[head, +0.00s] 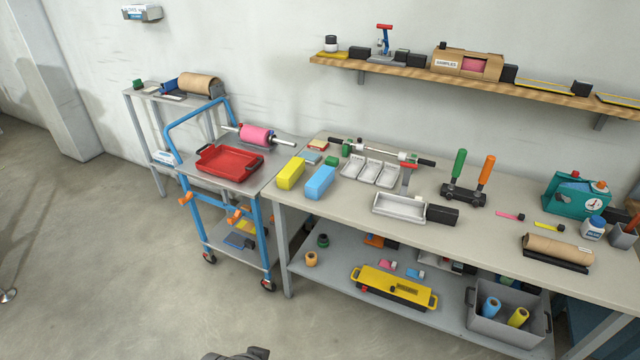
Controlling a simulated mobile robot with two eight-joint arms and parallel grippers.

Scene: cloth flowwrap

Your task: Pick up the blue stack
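The blue stack (320,182) is a light blue, block-shaped pile lying at the left end of the workbench (360,205). Its near end is close to the bench's front edge. A yellow stack (291,173) of similar shape lies just left of it, with a narrow gap between them. The blue stack is in full view and nothing rests on it. I see neither my left nor my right gripper in the head view. A small dark part shows at the bottom edge; I cannot tell what it is.
A blue-framed cart (176,150) with a red tray (228,162) stands left of the bench. A lower shelf (345,260) holds a yellow case (393,287). The floor in front is clear.

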